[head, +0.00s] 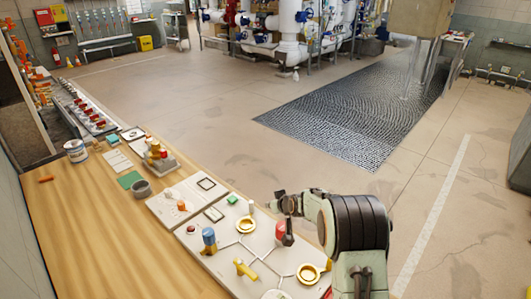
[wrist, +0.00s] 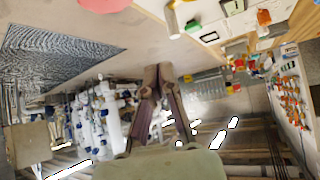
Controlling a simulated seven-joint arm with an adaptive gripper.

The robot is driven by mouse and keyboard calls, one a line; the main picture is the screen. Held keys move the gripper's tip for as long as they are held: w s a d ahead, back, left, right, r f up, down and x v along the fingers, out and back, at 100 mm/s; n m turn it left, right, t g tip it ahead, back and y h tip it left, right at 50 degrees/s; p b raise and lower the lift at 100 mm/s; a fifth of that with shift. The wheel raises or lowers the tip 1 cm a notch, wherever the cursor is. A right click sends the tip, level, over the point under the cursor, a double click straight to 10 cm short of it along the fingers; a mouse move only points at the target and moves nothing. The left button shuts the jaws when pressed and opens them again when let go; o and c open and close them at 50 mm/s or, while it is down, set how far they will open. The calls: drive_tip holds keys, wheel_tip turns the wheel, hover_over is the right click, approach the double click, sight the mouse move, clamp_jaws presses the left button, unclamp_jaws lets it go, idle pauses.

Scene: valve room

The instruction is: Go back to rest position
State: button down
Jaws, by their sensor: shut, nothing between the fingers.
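My gripper (head: 281,197) is at the right end of the wooden bench in the head view, raised above the light panel (head: 190,262) and pointing left. In the wrist view its two dark fingers (wrist: 158,72) are together with nothing between them. A red knob with a dark handle (head: 283,231) stands on the panel just below the gripper in the head view. A rounded pink-red shape (wrist: 103,4) shows at the top edge of the wrist view. The gripper holds nothing, and part of the panel is hidden behind my arm.
A grey cup (head: 142,189) and a can (head: 76,151) stand on the wooden bench (head: 85,235). Open floor with a dark grating (head: 350,115) lies beyond.

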wheel_tip(320, 180, up, 17)
drive_tip(key=s+t, duration=0.1)
drive_tip(key=t, duration=0.2)
drive_tip(key=s+r, duration=0.6)
drive_tip(key=s, duration=0.3)
drive_tip(key=s+d+f+m+g+h, duration=0.1)
drive_tip(key=s+f+g, duration=0.3)
drive_tip(key=s, duration=0.7)
drive_tip(key=s+d+f+m+g+h, duration=0.1)
drive_tip(key=s+f+g, duration=0.3)
drive_tip(key=s, duration=0.8)
drive_tip(key=s+d+f+m+g, duration=0.1)
drive_tip(key=s+f+g, duration=0.3)
drive_tip(key=s, duration=0.7)
drive_tip(key=shift+s+d+f+h, duration=0.2)
drive_tip(key=shift+d+h, duration=0.2)
drive_tip(key=shift+d, duration=0.3)
